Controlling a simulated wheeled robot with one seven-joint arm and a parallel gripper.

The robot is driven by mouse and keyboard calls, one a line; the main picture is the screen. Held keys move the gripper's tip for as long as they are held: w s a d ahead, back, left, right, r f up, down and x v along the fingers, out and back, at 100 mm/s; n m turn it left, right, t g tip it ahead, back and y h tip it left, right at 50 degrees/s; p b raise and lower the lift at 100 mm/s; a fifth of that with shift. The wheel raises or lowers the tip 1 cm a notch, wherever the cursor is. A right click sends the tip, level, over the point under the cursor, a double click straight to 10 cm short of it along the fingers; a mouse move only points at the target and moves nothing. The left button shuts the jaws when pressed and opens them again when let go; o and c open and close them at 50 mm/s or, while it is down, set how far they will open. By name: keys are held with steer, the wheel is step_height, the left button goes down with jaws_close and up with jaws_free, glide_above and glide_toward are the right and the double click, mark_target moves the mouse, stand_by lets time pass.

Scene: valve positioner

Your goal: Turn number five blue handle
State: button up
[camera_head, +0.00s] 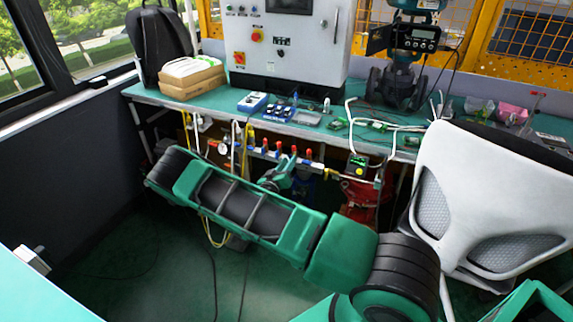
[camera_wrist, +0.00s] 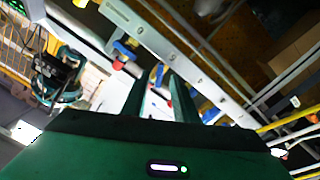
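A pale valve manifold with blue and red handles runs under the workbench in the head view. In the wrist view its rail (camera_wrist: 180,52) slants from upper left to lower right. A blue handle (camera_wrist: 126,49) with a red one (camera_wrist: 118,65) sits left of my fingers, another blue handle (camera_wrist: 157,74) shows between them, and a further blue handle (camera_wrist: 211,115) lies to the right. No numbers are legible, so I cannot tell which is number five. My gripper (camera_wrist: 159,92) is open, its two fingers apart and pointing toward the rail; contact with a handle cannot be judged.
The green workbench (camera_head: 215,112) overhangs the manifold and carries a control cabinet (camera_head: 285,40). A white chair (camera_head: 490,190) stands at the right. Yellow hoses (camera_head: 213,235) hang beneath the bench. A red device (camera_head: 360,200) stands right of the manifold. Open floor lies at left front.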

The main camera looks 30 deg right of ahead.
steer(key=shift+w+d, duration=0.15)
steer(key=shift+d, duration=0.05)
jaws_close()
